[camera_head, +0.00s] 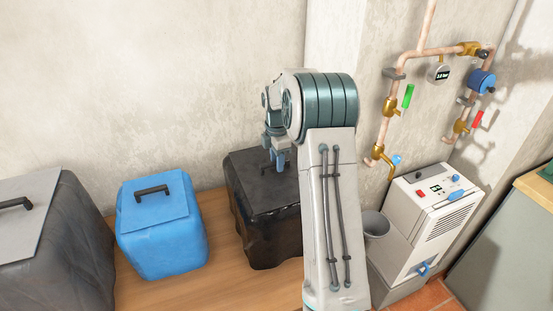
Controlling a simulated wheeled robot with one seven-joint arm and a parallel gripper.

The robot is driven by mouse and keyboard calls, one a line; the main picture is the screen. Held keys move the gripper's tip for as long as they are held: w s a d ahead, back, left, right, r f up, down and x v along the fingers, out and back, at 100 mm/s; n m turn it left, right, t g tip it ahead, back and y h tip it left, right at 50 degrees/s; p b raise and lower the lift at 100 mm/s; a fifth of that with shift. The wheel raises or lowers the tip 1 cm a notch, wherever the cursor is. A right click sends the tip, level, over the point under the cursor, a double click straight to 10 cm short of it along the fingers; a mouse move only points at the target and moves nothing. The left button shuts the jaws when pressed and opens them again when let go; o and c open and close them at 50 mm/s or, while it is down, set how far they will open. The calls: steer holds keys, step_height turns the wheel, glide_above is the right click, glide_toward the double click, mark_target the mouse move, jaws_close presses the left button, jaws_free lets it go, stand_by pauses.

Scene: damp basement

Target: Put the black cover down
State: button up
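The black cover (262,194) is a flat, dark slab with a handle. It is on top of the dark, rough-sided black box (272,242), in the middle of the view. It looks level, and I see no clear gap between it and the box. My gripper (277,167) points down at the cover's handle, near its far side. The fingertips are at the handle, but they are too small to tell whether they are shut on it. My arm hides the right part of the cover and box.
A blue box (164,243) with a handled lid stands to the left on the wooden surface (222,226). A larger grey box (72,262) is at the far left. To the right are a grey bucket (375,225), a white machine (428,213) and copper wall pipes (397,72).

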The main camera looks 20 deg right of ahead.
steer(key=shift+r, duration=0.15)
step_height(320, 180, up, 11)
steer(key=b, duration=0.1)
steer(key=s+a+r+m, duration=0.3)
steer(key=s+a+r, duration=0.1)
steer(key=s, duration=0.2)
steer(key=s+a+f+m+t, duration=0.1)
steer(key=s+a+m, duration=0.2)
steer(key=s, duration=0.6)
steer(key=s+a+f+m+t, duration=0.1)
steer(key=s+a+f+m, duration=0.1)
steer(key=s+m, duration=0.5)
steer(key=s+a+f+m+t, duration=0.1)
steer(key=s+a+m, duration=0.3)
steer(key=s, duration=0.7)
steer(key=shift+f+m+t, duration=0.25)
steer(key=shift+m+t, duration=0.15)
steer(key=shift+m, duration=0.1)
steer(key=shift+a, duration=0.15)
